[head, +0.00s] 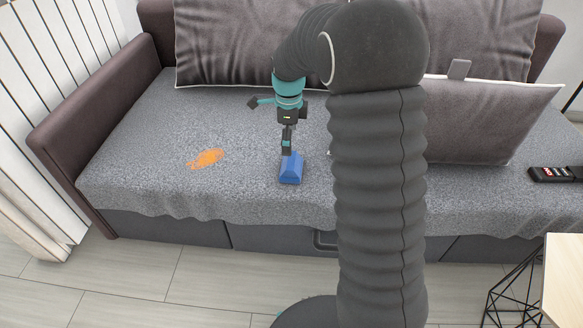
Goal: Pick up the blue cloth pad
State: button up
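The blue cloth pad (291,170) lies on the grey seat of the sofa, near its front edge, in the head view. It looks like a small block with a narrower raised top. My gripper (287,151) points down directly at the top of the pad, with its tip overlapping the pad's far end in the picture. I see the gripper edge-on, so the gap between its fingers is hidden. I cannot tell whether it touches or grips the pad.
Large grey cushions (230,45) line the back. A black remote (553,174) lies at the right. A wooden table (564,280) stands at front right. My arm hides part of the seat.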

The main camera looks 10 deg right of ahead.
aim_at(291, 160)
jog(key=shift+s+d+f, duration=0.1)
jog(key=shift+d+f, duration=0.05)
jog(key=shift+f, duration=1.9)
jog(key=shift+s+d+f, duration=0.1)
jog(key=shift+f, duration=1.95)
jog(key=c, duration=1)
